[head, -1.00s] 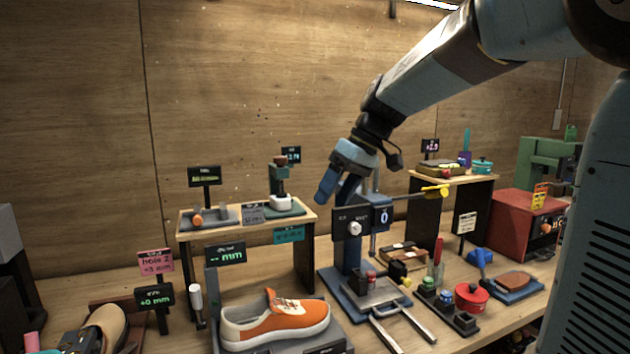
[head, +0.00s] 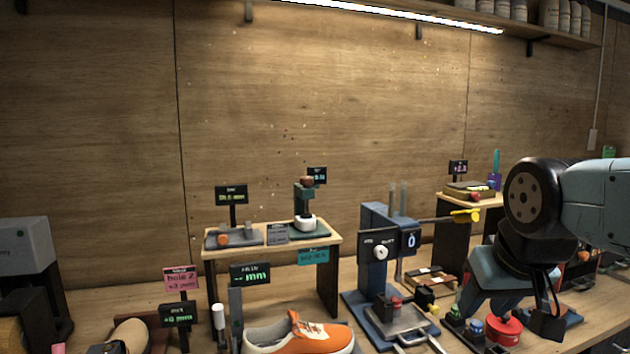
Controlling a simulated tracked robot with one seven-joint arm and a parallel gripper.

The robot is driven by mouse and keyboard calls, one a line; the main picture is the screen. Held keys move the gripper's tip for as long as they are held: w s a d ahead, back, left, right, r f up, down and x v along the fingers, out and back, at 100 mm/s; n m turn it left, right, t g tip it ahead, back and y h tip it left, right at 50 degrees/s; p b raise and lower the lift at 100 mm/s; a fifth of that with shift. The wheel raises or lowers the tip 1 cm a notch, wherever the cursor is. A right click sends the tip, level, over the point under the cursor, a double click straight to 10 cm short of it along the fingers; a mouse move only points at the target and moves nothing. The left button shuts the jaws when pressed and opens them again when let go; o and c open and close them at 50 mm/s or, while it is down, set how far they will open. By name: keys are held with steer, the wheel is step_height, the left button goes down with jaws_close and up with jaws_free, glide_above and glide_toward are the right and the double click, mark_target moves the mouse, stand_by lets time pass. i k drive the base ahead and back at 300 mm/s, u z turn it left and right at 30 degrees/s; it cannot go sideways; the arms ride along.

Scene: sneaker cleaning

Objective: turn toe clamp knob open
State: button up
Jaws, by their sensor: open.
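The orange and white sneaker (head: 300,336) lies at the bottom of the head view, its lower part cut off by the frame edge. I cannot tell which part is the toe clamp knob. A round white knob (head: 380,252) sits on the dark front plate of the blue press (head: 375,218). A white-topped upright handle (head: 218,317) stands left of the sneaker. My gripper (head: 508,318) is open at the lower right, over the bench near the red round pot (head: 503,330), well right of the sneaker. It appears to hold nothing.
A small wooden shelf (head: 275,240) with gauges stands behind the sneaker. The pink sign (head: 181,279) and small dark displays stand at left. A yellow-tipped lever (head: 465,216) sticks out right of the press. A tan shoe (head: 130,336) lies at lower left.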

mark_target(306, 182)
steer(key=u, duration=0.75)
steer(key=i, duration=0.1)
steer(key=z, duration=2.55)
steer(key=k, duration=1.4)
steer(key=u, duration=1.3)
steer(key=i, duration=1)
